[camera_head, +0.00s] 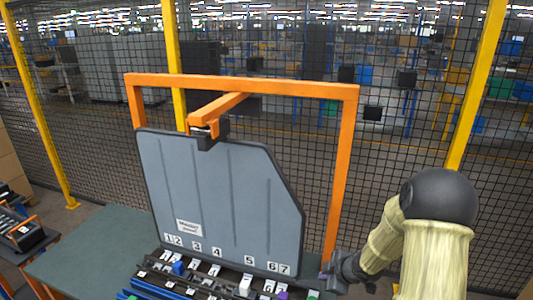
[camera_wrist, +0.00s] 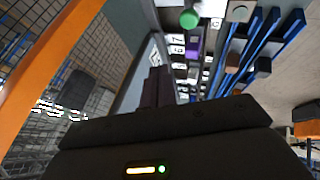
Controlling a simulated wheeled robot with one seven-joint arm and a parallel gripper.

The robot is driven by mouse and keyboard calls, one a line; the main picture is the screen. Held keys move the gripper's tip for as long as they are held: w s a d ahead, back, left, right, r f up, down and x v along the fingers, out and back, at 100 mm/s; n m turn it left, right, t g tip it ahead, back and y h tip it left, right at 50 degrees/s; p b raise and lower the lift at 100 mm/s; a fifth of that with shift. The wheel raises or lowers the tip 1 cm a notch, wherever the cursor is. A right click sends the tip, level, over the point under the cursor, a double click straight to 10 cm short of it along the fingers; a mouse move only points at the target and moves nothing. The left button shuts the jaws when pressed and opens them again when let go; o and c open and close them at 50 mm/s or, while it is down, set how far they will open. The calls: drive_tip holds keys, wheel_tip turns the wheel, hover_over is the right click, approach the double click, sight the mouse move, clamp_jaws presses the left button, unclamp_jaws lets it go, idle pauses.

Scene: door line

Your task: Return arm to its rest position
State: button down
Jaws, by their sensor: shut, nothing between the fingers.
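My arm comes in from the right in the head view and bends down towards the bench. My gripper (camera_head: 326,270) is beside the lower right corner of the grey door panel (camera_head: 220,200), near the orange frame's right post. In the wrist view my gripper (camera_wrist: 156,86) shows its two dark fingers together, with nothing between them. The grey panel hangs from a clamp on the orange frame (camera_head: 250,87) and has number labels along its bottom edge.
A rack (camera_head: 205,285) with numbered slots, blue rails and small coloured parts lies below the panel. The green bench top (camera_head: 90,250) is clear at the left. A black mesh fence (camera_head: 400,140) with yellow posts stands behind. The orange post is close to my gripper.

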drive_tip(key=s+a+r+m+g+h, duration=0.1)
drive_tip(key=s+r+m, duration=0.4)
drive_tip(key=s, duration=0.5)
drive_tip(key=s+a+r+m+g+h, duration=0.1)
drive_tip(key=s+r+m+g+h, duration=0.1)
drive_tip(key=s+r+m, duration=0.4)
drive_tip(key=s+m, duration=0.4)
drive_tip(key=shift+s+a+g+h, duration=0.15)
drive_tip(key=shift+a+g+h, duration=0.15)
drive_tip(key=shift+a+h, duration=0.1)
drive_tip(key=shift+r, duration=0.1)
